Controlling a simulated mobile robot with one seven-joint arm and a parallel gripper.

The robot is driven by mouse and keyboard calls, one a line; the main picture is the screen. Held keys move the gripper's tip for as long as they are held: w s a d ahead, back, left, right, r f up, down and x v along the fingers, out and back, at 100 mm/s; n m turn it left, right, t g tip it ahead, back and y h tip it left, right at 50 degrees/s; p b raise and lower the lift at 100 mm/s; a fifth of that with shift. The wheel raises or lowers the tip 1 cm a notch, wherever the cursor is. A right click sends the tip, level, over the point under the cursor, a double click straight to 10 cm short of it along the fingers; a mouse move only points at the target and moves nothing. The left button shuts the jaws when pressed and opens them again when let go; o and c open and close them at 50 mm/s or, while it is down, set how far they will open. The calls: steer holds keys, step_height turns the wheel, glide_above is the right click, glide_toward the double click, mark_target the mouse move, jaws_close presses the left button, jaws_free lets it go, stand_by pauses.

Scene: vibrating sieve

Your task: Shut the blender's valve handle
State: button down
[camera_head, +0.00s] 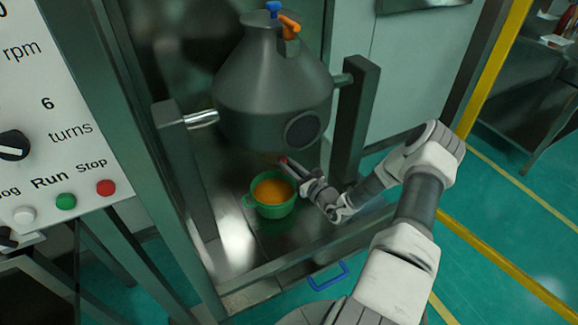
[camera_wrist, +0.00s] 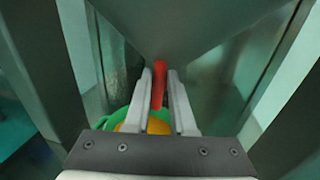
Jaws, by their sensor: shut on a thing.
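The blender (camera_head: 270,85) is a large grey double-cone vessel hung between two posts. Its red valve handle (camera_wrist: 159,84) shows in the wrist view between the two fingers of my gripper (camera_wrist: 162,90), under the vessel's sloping lower wall. My gripper is shut on this handle. In the head view my gripper (camera_head: 287,163) reaches in from the right beneath the vessel, and only a small bit of red shows at its tip. The valve body is mostly hidden by the vessel and the fingers.
A green pot (camera_head: 272,210) with orange contents stands on the metal base below the valve, close under my gripper. Posts stand left (camera_head: 189,170) and right (camera_head: 354,120). A control panel (camera_head: 60,110) is at the left. A blue handle (camera_head: 328,276) is at the front.

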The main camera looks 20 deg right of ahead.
steer(key=shift+s+a+n+p, duration=0.1)
steer(key=shift+a+n+p, duration=0.15)
steer(key=shift+n+p, duration=0.3)
stand_by(0.4)
steer(key=shift+s+a+f+n+g+h+p, duration=0.1)
steer(key=shift+a+f+n+g+h+p, duration=0.35)
steer(key=shift+n, duration=1.95)
steer(key=shift+w+a+f+n+g+h+p, duration=0.15)
steer(key=shift+n+h, duration=0.55)
steer(key=shift+n, duration=1.75)
steer(key=shift+s+a+f+n+g+h+p, duration=0.2)
steer(key=shift+n+g+h+p, duration=0.3)
steer(key=shift+n, duration=1.9)
steer(key=shift+h, duration=0.25)
steer(key=c, duration=0.9)
jaws_free()
steer(key=shift+d, duration=0.1)
steer(key=shift+o, duration=0.5)
